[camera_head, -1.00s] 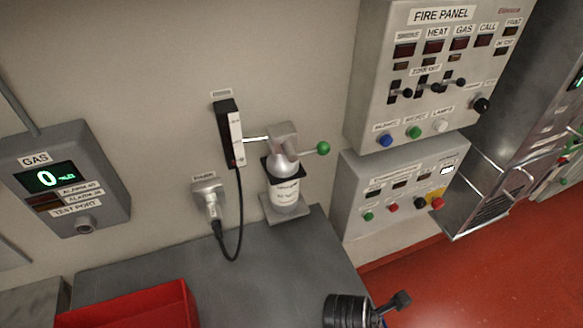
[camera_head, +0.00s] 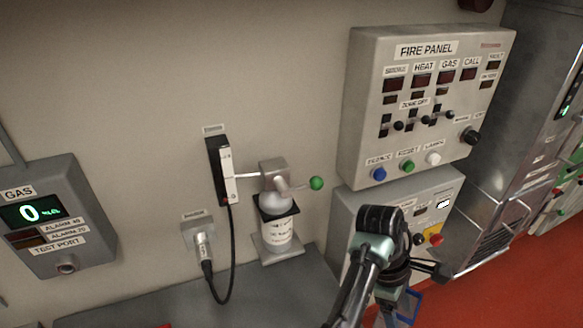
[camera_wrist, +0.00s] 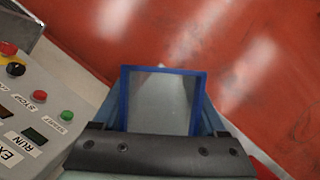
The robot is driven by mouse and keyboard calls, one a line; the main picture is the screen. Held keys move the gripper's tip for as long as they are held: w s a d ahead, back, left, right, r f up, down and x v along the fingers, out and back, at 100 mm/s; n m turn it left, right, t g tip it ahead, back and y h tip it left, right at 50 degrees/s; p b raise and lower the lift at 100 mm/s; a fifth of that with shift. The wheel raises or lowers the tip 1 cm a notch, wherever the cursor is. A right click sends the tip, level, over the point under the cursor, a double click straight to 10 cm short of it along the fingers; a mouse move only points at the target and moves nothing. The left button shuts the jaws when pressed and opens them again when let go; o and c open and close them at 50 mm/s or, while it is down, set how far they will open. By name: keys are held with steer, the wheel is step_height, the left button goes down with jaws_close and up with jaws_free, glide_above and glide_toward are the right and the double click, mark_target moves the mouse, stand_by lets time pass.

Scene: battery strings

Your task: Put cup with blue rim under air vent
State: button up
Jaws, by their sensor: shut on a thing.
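The cup with the blue rim (camera_wrist: 160,100) is in the middle of the wrist view, a clear, square-looking opening edged in blue. My gripper (camera_wrist: 160,128) is shut on it, with a finger at each side. In the head view my gripper (camera_head: 400,290) is at the lower right, in front of the lower control box, and part of the cup's blue edge (camera_head: 407,308) shows beside it. A dark slotted grille (camera_head: 492,243) is low on the steel cabinet at the right; I take it for the air vent. The cup is to its left in the picture, apart from it.
The fire panel (camera_head: 430,105) hangs above the lower control box (camera_head: 345,215), whose buttons also show at left in the wrist view. Red floor (camera_head: 530,265) lies open at right.

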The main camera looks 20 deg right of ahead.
steer(key=w+a+f+m+y+b, duration=0.1)
steer(key=a+m, duration=0.3)
steer(key=a, duration=1)
steer(key=w+a+f+m+y+b, duration=0.1)
steer(key=a+f+m, duration=0.3)
steer(key=a, duration=1.1)
steer(key=shift+w+f+g+y+b, duration=0.2)
steer(key=shift+w+g+y+b, duration=0.2)
steer(key=shift+w+b, duration=0.25)
steer(key=shift+s+a, duration=0.1)
steer(key=shift+a, duration=0.1)
